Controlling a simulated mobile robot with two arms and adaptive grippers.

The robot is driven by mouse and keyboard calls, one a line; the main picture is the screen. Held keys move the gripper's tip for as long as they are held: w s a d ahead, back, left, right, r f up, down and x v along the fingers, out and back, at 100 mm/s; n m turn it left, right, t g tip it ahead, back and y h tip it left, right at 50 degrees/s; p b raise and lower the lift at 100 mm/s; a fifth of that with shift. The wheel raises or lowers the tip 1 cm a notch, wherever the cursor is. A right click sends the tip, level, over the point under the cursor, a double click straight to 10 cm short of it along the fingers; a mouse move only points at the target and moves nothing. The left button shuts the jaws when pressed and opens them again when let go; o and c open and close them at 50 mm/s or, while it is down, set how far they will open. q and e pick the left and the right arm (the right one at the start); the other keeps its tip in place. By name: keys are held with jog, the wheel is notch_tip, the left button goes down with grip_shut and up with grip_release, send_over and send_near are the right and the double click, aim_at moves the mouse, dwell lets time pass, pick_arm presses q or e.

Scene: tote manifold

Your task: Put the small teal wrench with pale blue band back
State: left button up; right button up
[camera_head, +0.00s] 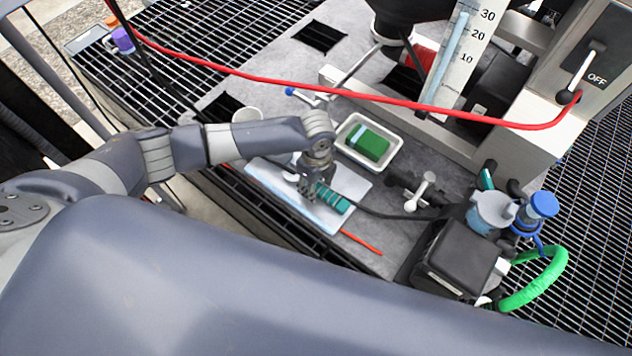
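My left gripper (308,190) points down over a pale blue-white mat or tray (268,178) on the grey deck. Its fingers are small and dark here, and I cannot tell whether they are open or shut. A teal piece (336,201) with dark cross lines lies on the mat just right of the fingers, partly hidden by them. I cannot tell whether it is the wrench, and no pale blue band is clear on it. Another teal bit (487,178) shows by the dark fittings at the right. My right gripper is not in view.
A white tray (397,135) with a green block (367,143) stands behind the mat. A red hose (330,89) crosses above the deck. A red rod (361,242) lies near the front edge. Valves, a blue-capped fitting (542,204) and a green hose (540,283) crowd the right.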

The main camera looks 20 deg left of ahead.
pick_arm(q)
notch_tip(320, 180, up, 12)
dwell(0.6)
jog(key=shift+d, duration=0.1)
